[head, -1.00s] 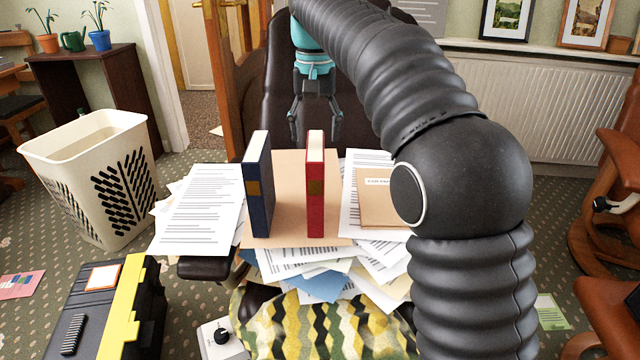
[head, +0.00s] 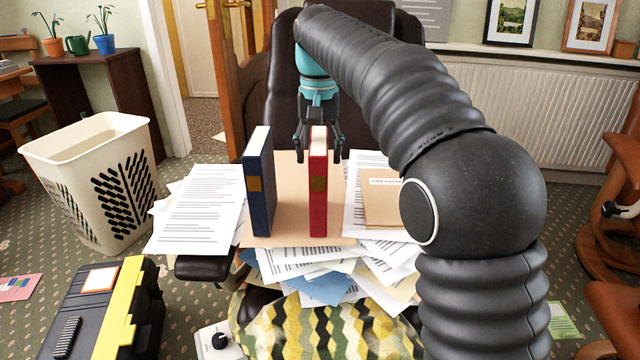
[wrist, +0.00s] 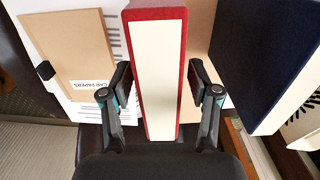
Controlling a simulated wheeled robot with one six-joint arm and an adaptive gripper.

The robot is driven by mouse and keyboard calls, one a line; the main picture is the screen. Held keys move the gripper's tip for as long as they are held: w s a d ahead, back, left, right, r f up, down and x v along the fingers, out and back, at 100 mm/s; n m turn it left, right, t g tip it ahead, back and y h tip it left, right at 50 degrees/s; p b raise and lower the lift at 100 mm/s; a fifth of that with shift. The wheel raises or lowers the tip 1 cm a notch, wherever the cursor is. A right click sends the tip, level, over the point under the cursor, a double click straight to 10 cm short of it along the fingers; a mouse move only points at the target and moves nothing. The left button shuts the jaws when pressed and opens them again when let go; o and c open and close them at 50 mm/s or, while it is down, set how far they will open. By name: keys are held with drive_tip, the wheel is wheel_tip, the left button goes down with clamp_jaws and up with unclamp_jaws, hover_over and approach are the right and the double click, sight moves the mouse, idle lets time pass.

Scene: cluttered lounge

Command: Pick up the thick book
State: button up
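A red book (head: 318,200) with cream pages stands upright on a tan folder on the seat of a dark chair. A dark blue book (head: 260,195) stands upright to its left, apart from it. My gripper (head: 319,155) is at the top far part of the red book, pointing down. In the wrist view the fingers (wrist: 161,76) are open, one on each side of the red book (wrist: 160,70), with small gaps visible. The blue book (wrist: 262,60) is outside the right finger there. I cannot tell surely which book is thicker.
Loose papers (head: 200,210) and a tan folder of papers (head: 382,200) lie around the books. A cream basket (head: 70,150) and a black-yellow toolbox (head: 105,305) stand at the left. The chair's dark backrest (head: 283,100) rises behind my gripper.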

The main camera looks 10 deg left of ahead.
clamp_jaws()
drive_tip(key=shift+r, duration=0.1)
